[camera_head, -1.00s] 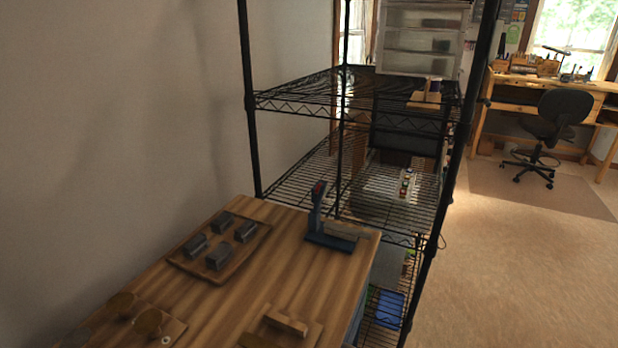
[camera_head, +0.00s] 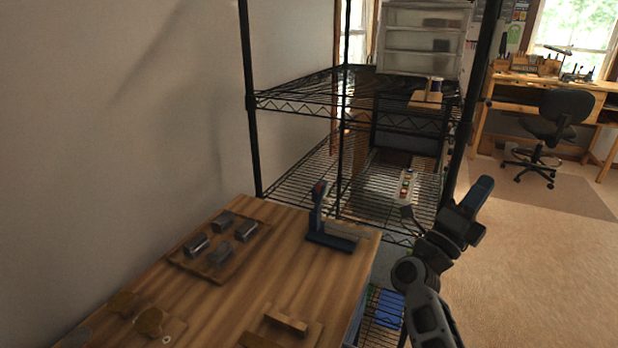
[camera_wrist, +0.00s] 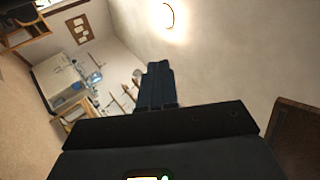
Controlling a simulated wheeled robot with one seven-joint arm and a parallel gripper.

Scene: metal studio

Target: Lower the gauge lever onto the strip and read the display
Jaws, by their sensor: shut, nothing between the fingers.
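The gauge (camera_head: 330,236) is a small blue device near the far right corner of the wooden tabletop. A blue upright arm with a red tip (camera_head: 319,190), apparently its lever, stands raised over it. A pale bar (camera_head: 348,229), perhaps the strip, lies along its base. I cannot make out a display. My gripper (camera_head: 482,188) is right of the gauge, apart from it and beyond the table edge, pointing up. In the wrist view its dark blue fingers (camera_wrist: 156,84) are together and empty, against the ceiling and wall; the gauge does not show there.
A wooden tray (camera_head: 186,262) with several metal blocks sits left of the gauge. A wooden block on a board (camera_head: 285,324) and round wooden pieces (camera_head: 149,321) are nearer. A black wire rack (camera_head: 290,100) stands behind the table. Open floor (camera_head: 540,260) lies to the right.

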